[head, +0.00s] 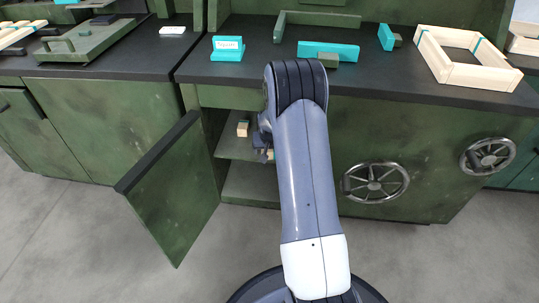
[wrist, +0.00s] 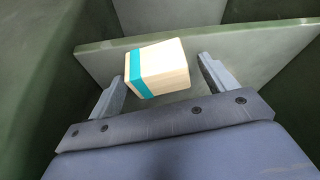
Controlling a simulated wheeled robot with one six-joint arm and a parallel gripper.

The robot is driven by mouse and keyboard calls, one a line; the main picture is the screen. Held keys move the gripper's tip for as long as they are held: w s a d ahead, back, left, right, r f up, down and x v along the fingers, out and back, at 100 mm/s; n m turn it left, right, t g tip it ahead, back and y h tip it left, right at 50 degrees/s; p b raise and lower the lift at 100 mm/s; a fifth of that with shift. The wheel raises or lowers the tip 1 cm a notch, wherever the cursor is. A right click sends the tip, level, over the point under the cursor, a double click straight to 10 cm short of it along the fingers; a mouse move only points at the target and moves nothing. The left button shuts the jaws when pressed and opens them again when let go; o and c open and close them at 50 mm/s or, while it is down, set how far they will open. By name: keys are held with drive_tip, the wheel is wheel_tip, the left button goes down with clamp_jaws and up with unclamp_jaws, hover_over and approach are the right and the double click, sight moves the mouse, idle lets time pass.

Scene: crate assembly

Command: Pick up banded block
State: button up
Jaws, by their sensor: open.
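The banded block (wrist: 158,68) is pale wood with a teal band near its left end. In the wrist view it sits between the two fingers of my gripper (wrist: 167,60), with a visible gap on the right and a narrower one on the left. The gripper is open. In the head view my gripper (head: 262,142) is inside the open cabinet, largely hidden by my arm. A small pale block (head: 243,129) shows on the upper shelf beside it, and a pale piece (head: 270,155) shows by the fingers; I cannot tell which is the banded one.
The cabinet door (head: 170,185) stands open on the left of the opening. A lower shelf (head: 250,183) lies beneath. The dark countertop (head: 395,84) above carries teal parts and a wooden frame (head: 470,75). Two handwheels (head: 376,183) stick out on the right.

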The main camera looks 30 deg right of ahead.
drive_tip(key=c, duration=1.1)
drive_tip(key=shift+o, duration=0.2)
drive_tip(key=shift+r, duration=0.1)
